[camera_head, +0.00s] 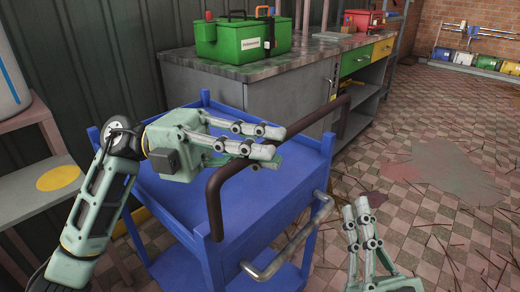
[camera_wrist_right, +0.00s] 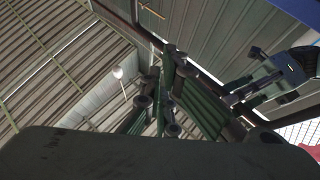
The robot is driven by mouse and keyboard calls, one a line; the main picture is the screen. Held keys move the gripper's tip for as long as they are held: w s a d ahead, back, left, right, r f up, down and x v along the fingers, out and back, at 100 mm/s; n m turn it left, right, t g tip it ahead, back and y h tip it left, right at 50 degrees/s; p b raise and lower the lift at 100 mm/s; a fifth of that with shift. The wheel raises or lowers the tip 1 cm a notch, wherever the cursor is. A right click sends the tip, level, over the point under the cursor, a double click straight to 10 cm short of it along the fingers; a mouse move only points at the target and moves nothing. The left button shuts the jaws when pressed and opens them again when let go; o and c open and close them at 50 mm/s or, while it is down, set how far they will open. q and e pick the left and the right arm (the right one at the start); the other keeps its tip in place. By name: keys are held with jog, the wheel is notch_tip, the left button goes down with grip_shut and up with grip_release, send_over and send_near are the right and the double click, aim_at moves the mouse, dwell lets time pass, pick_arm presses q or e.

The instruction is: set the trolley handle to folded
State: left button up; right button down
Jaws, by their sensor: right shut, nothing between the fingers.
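The trolley (camera_head: 240,235) is blue and stands in the middle of the head view. A dark brown bar handle (camera_head: 214,205) stands up above its top, running diagonally toward the back right. A grey metal bar (camera_head: 262,275) sticks out from its near right side. My left gripper (camera_head: 277,143) is over the trolley top. Its fingers cross in front of the middle of the brown bar and hide it. I cannot tell whether they touch or grip it. My right gripper (camera_head: 356,207) is shut and empty, right of the trolley. Its fingers also show in the right wrist view (camera_wrist_right: 160,100), pointing upward.
A grey workbench (camera_head: 240,98) behind the trolley carries a green toolbox (camera_head: 230,40) and a red box (camera_head: 365,19). A shelf (camera_head: 30,190) stands at left. The tiled floor (camera_head: 430,230) at right is open, with scattered thin sticks.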

pick_arm(q)
grip_shut()
pick_arm(e)
jog(key=shift+w, duration=0.1)
notch_tip(320, 180, down, 17)
jog(key=d+g+h+p, duration=0.2)
jog(key=g+h+p, duration=0.15)
jog(key=g, duration=0.65)
pick_arm(q)
jog(key=s+d+f+m+t+y+p, duration=0.1)
jog(key=s+d+f+m+y+p, duration=0.1)
jog(key=s+d+y+p, duration=0.1)
jog(key=shift+s+d+f+t+y+p, duration=0.3)
jog(key=shift+d+y+p, duration=0.6)
jog(key=shift+y+p, duration=0.4)
pick_arm(e)
jog(key=s+d+f+g+h, duration=0.1)
jog(key=s+d+f+g, duration=0.2)
jog(key=s+f+g, duration=0.2)
jog(key=s+d+f+m+g+h, duration=0.1)
jog(key=s+d+f+g, duration=0.2)
jog(key=s, duration=0.7)
jog(key=shift+s+f+g+h, duration=0.35)
jog(key=shift+f+g, duration=0.5)
jog(key=shift+g, duration=0.15)
